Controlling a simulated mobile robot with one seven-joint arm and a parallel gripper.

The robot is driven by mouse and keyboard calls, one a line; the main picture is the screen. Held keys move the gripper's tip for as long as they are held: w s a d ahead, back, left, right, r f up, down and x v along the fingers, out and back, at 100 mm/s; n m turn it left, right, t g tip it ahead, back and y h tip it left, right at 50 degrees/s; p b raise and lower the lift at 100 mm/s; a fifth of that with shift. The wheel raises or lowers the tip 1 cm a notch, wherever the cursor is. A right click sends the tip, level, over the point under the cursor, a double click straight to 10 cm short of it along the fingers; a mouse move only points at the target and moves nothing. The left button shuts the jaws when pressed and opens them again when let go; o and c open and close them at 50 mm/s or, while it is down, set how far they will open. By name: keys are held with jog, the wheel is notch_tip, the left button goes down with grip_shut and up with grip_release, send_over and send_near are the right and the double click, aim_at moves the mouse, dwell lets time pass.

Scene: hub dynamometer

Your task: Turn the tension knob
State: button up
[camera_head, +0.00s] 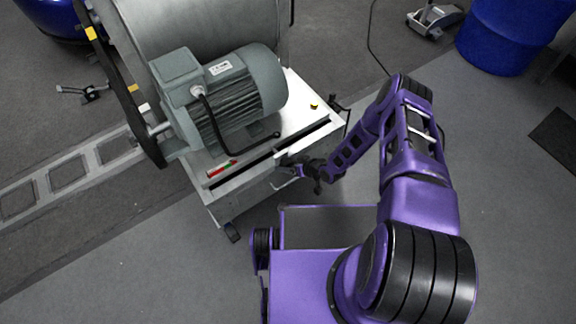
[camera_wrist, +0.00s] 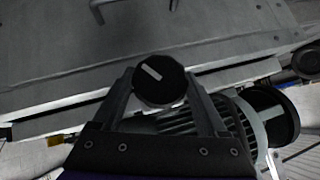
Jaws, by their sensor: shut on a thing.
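The tension knob (camera_wrist: 158,82) is a round black knob with a white mark on its face, seen in the middle of the wrist view. The mark slants from upper left to lower right. My gripper (camera_wrist: 160,90) has one finger on each side of the knob and is shut on it. In the head view my gripper (camera_head: 290,170) reaches the front side of the white machine bench (camera_head: 310,92). The knob cannot be made out there, as my arm's end covers that spot.
A grey-green electric motor (camera_head: 240,95) with a black cable sits on the bench, beside a large grey drum (camera_head: 200,25). A blue barrel (camera_head: 505,35) stands at the upper right.

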jog(key=m+y, duration=0.1)
jog(key=m+g+y, duration=0.1)
jog(key=y, duration=0.1)
jog(key=shift+w+d+g, duration=0.1)
jog(key=shift+g, duration=0.2)
jog(key=shift+m+g+y, duration=0.5)
jog(key=shift+m+y, duration=0.5)
jog(key=shift+y, duration=0.6)
jog(key=shift+w, duration=0.1)
jog(key=o, duration=1.3)
jog(key=v, duration=1.7)
jog(key=shift+d, duration=0.2)
